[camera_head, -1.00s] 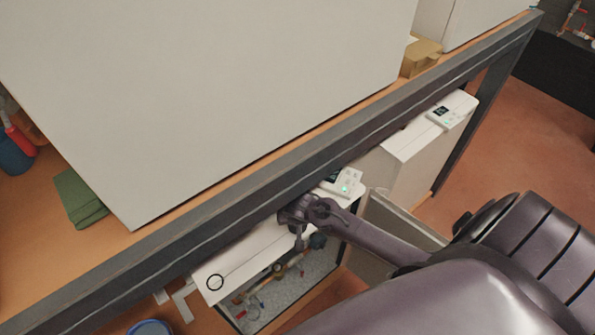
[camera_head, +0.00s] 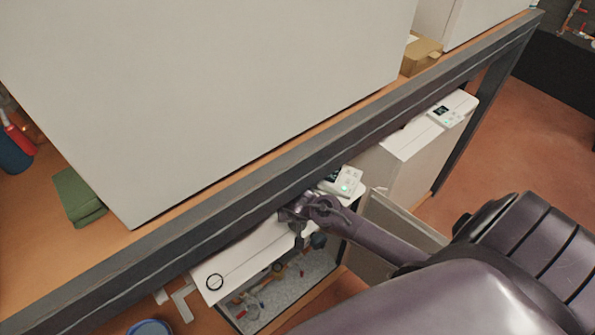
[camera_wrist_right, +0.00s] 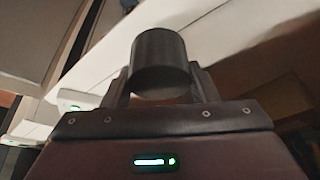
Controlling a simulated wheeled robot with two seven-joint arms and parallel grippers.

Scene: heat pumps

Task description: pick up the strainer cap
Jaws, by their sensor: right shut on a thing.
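A dark, short cylinder, which looks like the strainer cap (camera_wrist_right: 160,62), sits between the fingers of my right gripper in the right wrist view. My right gripper (camera_wrist_right: 160,85) is shut on it, with a finger at each side. In the head view my right gripper (camera_head: 296,214) is over the white top of the open heat pump unit (camera_head: 245,262), close under the dark bench edge. The cap cannot be made out there. My left gripper is not in view.
A white controller with a lit display (camera_head: 346,182) is just right of the gripper. The dark bench edge (camera_head: 200,215) runs close by. Pipes and valves (camera_head: 275,285) show inside the open unit, beside its open door (camera_head: 385,230).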

